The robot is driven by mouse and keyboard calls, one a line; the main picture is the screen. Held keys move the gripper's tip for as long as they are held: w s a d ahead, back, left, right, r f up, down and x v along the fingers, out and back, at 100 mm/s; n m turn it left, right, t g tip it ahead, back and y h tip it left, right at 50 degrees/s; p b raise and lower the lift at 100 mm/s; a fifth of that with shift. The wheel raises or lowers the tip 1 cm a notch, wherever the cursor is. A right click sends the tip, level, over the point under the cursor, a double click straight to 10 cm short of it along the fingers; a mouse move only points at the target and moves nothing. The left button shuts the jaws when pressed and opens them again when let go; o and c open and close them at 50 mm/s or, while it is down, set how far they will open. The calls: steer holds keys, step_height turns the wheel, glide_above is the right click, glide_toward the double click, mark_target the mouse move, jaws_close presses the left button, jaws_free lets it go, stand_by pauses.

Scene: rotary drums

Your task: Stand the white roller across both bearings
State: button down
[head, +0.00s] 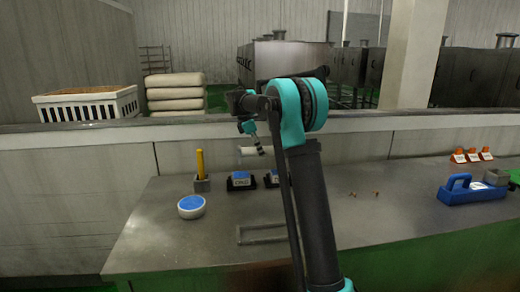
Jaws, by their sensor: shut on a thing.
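The white roller (247,151) is held in the air, roughly level, above the bench. My gripper (260,150) is shut on it near its right end; the fingers are small and partly hidden by my arm. Below it on the bench stand two black blocks with blue tops and white labels, which look like the bearings: the left one (240,182) and the right one (271,180). My arm hides part of the right one. The roller appears clear of both.
A yellow stick stands in a grey holder (202,186) left of the bearings. A round blue-topped white tub (191,207) is nearer. A grey bar frame (262,233) lies in front. A blue tool (473,191) and small orange-and-white signs (472,156) are at right.

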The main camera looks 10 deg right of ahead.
steer(key=shift+f, duration=2.65)
steer(key=c, duration=1)
jaws_free()
